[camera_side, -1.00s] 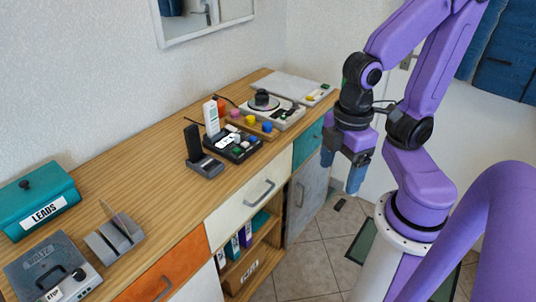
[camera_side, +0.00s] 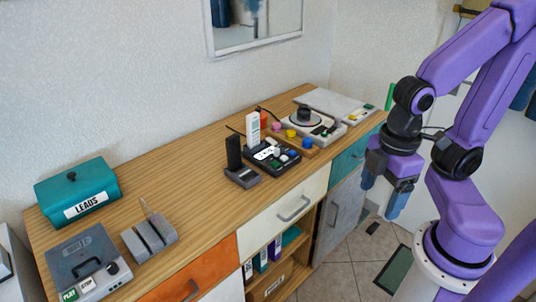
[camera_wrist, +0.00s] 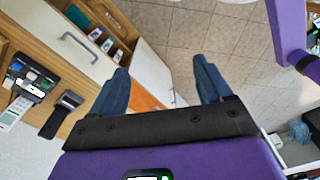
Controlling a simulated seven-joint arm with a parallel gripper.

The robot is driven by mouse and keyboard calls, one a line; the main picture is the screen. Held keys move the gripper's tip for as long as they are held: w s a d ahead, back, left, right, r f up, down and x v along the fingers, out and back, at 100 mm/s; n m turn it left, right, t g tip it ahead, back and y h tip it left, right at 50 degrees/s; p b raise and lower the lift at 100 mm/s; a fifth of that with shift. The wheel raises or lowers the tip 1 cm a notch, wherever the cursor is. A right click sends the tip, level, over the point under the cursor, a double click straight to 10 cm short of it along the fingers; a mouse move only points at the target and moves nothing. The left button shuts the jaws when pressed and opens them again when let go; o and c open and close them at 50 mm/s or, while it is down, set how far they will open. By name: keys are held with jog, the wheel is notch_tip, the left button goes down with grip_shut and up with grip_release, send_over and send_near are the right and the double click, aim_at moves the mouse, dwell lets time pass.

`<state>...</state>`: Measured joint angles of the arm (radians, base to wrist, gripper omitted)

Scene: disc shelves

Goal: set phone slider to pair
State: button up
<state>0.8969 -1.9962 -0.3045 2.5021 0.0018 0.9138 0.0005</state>
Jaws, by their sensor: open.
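The phone is a black base (camera_side: 277,161) with several buttons and a white handset (camera_side: 253,130) standing upright at its left side. It sits mid-length on the wooden sideboard top. In the wrist view the phone base (camera_wrist: 32,78) is at the far left, with the white handset (camera_wrist: 12,116) below it. The slider and its markings are too small to make out. My gripper (camera_side: 382,193) is open and empty, with its blue fingers pointing down. It hangs in front of the sideboard, apart from the phone, to its right in the side view. Both fingers show in the wrist view (camera_wrist: 162,70).
A black handset (camera_side: 233,152) stands in a grey cradle (camera_side: 243,177) left of the phone. A turntable-like device (camera_side: 306,121) and coloured knobs (camera_side: 291,134) are behind right. A teal LEADS box (camera_side: 77,193) and grey device (camera_side: 86,265) are at left.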

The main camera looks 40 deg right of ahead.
dwell(0.3)
jog(key=c, duration=0.4)
jog(key=shift+w+a+r, duration=0.1)
jog(key=shift+w+a, duration=0.1)
jog(key=shift+w, duration=0.15)
jog(key=shift+c, duration=1.2)
jog(key=w+a+r+m, duration=0.2)
jog(key=w+a+m, duration=0.1)
jog(key=w, duration=0.6)
jog(key=m, duration=1)
send_over(277, 148)
notch_tip(277, 148, down, 18)
jog(key=shift+a+r, duration=0.1)
jog(key=shift+r, duration=0.1)
